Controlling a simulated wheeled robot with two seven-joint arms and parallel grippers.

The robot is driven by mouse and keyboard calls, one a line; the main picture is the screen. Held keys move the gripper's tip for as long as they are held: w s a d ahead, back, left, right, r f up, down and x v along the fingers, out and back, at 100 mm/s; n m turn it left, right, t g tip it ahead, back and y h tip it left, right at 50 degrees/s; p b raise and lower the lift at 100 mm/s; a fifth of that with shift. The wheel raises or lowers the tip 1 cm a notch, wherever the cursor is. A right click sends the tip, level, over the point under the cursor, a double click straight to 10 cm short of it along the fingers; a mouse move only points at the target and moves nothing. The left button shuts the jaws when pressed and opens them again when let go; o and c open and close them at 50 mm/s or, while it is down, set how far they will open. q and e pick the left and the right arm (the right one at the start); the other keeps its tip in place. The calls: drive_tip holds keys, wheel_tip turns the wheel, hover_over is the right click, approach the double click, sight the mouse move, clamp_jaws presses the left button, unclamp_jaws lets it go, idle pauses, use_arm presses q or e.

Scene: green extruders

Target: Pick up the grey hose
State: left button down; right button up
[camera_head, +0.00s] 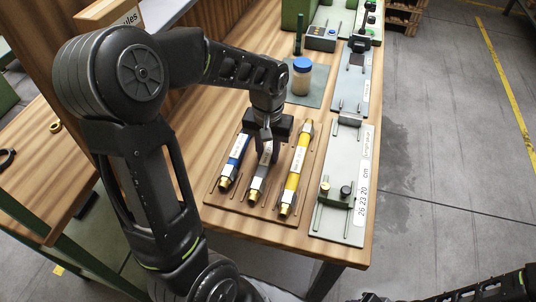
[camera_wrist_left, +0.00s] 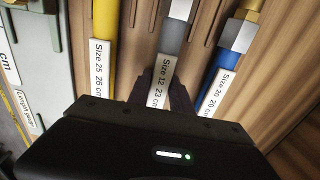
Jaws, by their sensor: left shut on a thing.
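The grey hose (camera_head: 260,178) lies on a wooden board between a blue hose (camera_head: 234,162) and a yellow hose (camera_head: 297,168). Its label reads "Size 12, 23 cm" in the left wrist view, where its pale metal end (camera_wrist_left: 179,10) shows. My left gripper (camera_head: 265,152) reaches down over the grey hose and is shut on it. In the wrist view its dark fingers (camera_wrist_left: 163,92) stand on both sides of the label. The far end of the hose is hidden by the gripper. I see no clear gap between hose and board. Part of my right arm shows at the bottom right; its jaws cannot be made out.
The blue and yellow hoses lie close on either side of the gripper. A measuring plate (camera_head: 343,205) with small clamps lies to the right, near the table edge. A blue-lidded jar (camera_head: 301,77) stands behind the gripper. A wooden box stands at the upper left.

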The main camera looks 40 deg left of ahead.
sight(268, 152)
use_arm(q)
wheel_tip(268, 152, up, 10)
drive_tip(key=shift+r+b, duration=0.1)
drive_tip(key=shift+b, duration=0.25)
idle(0.9)
